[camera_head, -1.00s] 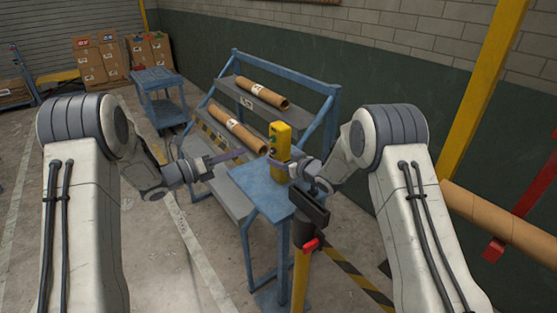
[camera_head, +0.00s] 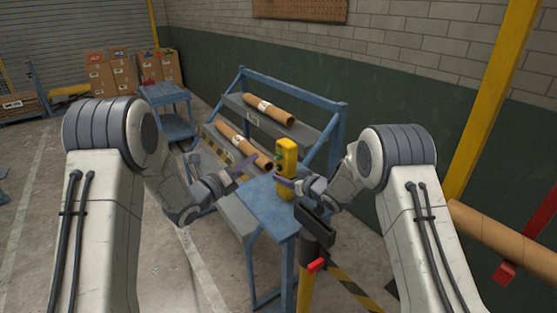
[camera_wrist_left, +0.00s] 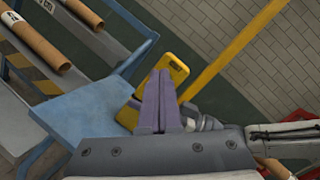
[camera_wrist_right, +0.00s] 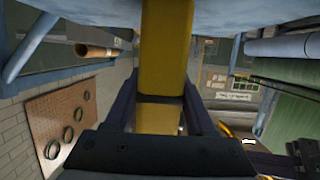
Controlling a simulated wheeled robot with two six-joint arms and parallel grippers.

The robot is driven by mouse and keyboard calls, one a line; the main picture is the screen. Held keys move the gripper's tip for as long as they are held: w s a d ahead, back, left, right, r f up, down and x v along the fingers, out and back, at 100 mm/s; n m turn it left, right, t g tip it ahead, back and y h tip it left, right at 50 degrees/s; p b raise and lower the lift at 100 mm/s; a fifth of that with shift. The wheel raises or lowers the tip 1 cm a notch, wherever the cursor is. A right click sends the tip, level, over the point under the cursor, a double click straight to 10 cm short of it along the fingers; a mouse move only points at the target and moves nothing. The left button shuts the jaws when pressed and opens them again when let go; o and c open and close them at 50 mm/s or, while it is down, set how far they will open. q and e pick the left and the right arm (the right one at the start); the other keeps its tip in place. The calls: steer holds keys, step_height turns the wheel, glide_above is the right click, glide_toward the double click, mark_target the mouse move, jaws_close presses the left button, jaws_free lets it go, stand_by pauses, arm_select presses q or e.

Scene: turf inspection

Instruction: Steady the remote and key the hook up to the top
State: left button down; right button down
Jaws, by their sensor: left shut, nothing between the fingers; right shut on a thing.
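The remote (camera_head: 288,160) is a yellow upright box with dark buttons on its face. It stands on the small blue table. My right gripper (camera_head: 281,181) is shut on its lower part from the right; in the right wrist view the yellow body (camera_wrist_right: 163,70) lies between the two fingers. My left gripper (camera_head: 250,163) is shut and empty, just left of the remote and apart from it in the head view. In the left wrist view its purple fingers (camera_wrist_left: 157,95) overlap part of the remote (camera_wrist_left: 176,72). I see no hook in any view.
The blue table (camera_head: 262,205) has bare top left of the remote. Behind it a blue rack (camera_head: 325,135) bears cardboard tubes (camera_head: 268,109). A yellow post with a black box (camera_head: 317,218) and red part stands in front. Another tube (camera_head: 510,240) is at right.

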mark_target(279, 156)
arm_select(q)
steer(key=s+n+y, duration=0.1)
steer(key=n+y, duration=0.1)
steer(key=y, duration=0.1)
steer(key=s+a+f+n+t+y, duration=0.1)
steer(key=n+y, duration=0.1)
steer(key=s+a+f+n+y, duration=0.1)
steer(key=n+y, duration=0.1)
steer(key=y, duration=0.1)
steer(key=shift+s+a+n+t+y, duration=0.1)
steer(key=shift+s+n+t+y, duration=0.05)
steer(key=shift+n+t+y, duration=0.2)
steer(key=w+d, duration=0.5)
steer(key=d, duration=0.2)
steer(key=shift+w+d, duration=0.15)
steer(key=shift+d, duration=0.05)
stand_by(1.9)
steer(key=shift+w+d, duration=0.2)
steer(key=shift+d, duration=0.05)
